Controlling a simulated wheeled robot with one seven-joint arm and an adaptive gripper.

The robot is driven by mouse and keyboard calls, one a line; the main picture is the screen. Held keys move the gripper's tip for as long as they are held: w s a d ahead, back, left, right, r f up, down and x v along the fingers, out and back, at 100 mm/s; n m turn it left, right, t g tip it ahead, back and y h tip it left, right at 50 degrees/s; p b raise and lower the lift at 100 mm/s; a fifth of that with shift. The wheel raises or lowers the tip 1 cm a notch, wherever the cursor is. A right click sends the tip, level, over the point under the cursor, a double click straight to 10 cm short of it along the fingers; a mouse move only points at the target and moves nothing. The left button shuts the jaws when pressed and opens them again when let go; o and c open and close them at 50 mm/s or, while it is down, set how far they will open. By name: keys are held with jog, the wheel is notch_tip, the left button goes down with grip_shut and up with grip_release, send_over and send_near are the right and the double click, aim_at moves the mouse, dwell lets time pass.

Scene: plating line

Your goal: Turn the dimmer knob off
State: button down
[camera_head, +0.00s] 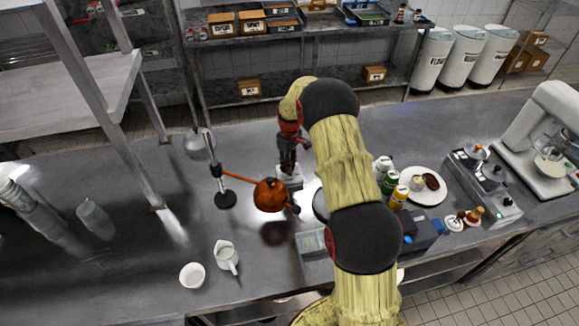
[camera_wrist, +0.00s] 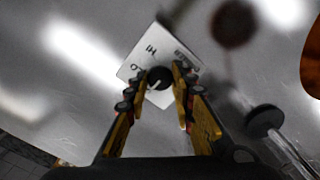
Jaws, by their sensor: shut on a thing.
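The black dimmer knob (camera_wrist: 159,76) sits on a pale plate (camera_wrist: 135,64) printed with "HI" and other marks in the wrist view. My gripper (camera_wrist: 158,85) has its two yellow-and-black fingers on either side of the knob, closed on it. In the head view my gripper (camera_head: 288,165) points down over a small white box (camera_head: 291,181) on the steel counter. The knob is hidden there by the gripper. An orange heat lamp (camera_head: 270,195) hangs from an arm on a stand beside the box. Whether the lamp is lit cannot be told.
The lamp stand base (camera_head: 226,200) is left of the box. A white jug (camera_head: 227,255) and a white bowl (camera_head: 192,275) stand nearer. Bottles (camera_head: 390,182) and a plate of food (camera_head: 421,197) are on the right. The counter between the stand and left shelf post is fairly clear.

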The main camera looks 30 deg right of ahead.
jog(key=shift+w+r+n, duration=0.1)
jog(key=shift+n, duration=0.3)
jog(key=c, duration=1.5)
grip_release()
notch_tip(320, 180, up, 12)
jog(key=shift+m, duration=0.3)
